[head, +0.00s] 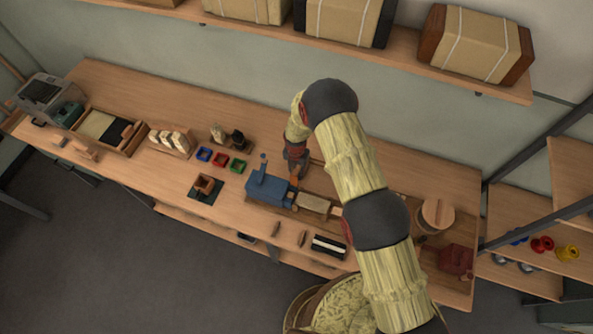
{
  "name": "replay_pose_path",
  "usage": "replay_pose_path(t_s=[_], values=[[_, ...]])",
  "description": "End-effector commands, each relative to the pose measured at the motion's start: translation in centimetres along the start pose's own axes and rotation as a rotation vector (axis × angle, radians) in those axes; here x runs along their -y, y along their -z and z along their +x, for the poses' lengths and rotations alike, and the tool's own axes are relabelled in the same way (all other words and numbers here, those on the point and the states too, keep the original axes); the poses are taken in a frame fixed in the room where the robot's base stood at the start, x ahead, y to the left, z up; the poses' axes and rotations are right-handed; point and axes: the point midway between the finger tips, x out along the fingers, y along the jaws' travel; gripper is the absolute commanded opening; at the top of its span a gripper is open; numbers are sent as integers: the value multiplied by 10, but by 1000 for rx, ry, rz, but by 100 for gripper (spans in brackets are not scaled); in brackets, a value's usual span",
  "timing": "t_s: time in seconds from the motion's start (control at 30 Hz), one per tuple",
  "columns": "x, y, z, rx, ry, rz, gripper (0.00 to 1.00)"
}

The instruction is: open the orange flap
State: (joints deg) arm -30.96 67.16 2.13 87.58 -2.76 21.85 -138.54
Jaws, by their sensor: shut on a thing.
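The blue machine (266,189) stands on the workbench near the middle of the view. The small orange flap (294,181) shows at its right end, just under my gripper. My gripper (299,170) points down there and is shut on the orange flap. The fingertips are small and dark, and part of the flap is hidden by them. My arm comes in from the lower right and arches over the bench to this spot.
A wooden block (312,204) sits right of the blue machine. Blue, red and green trays (220,159) lie to its left, with a brown holder on a dark mat (206,188) in front. A round wooden lidded tub (435,214) stands at right. A shelf (400,60) with bales hangs above.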

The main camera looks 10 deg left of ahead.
Motion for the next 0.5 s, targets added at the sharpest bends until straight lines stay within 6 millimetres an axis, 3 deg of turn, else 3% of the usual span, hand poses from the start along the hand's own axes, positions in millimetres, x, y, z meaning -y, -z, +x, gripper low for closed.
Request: replay_pose_path(t_s=[0.27,0.3,0.5], values=[[0,0,1,1,-1,1,0],[0,0,1,1,-1,1,23],[0,0,0,1,0,1,34]])
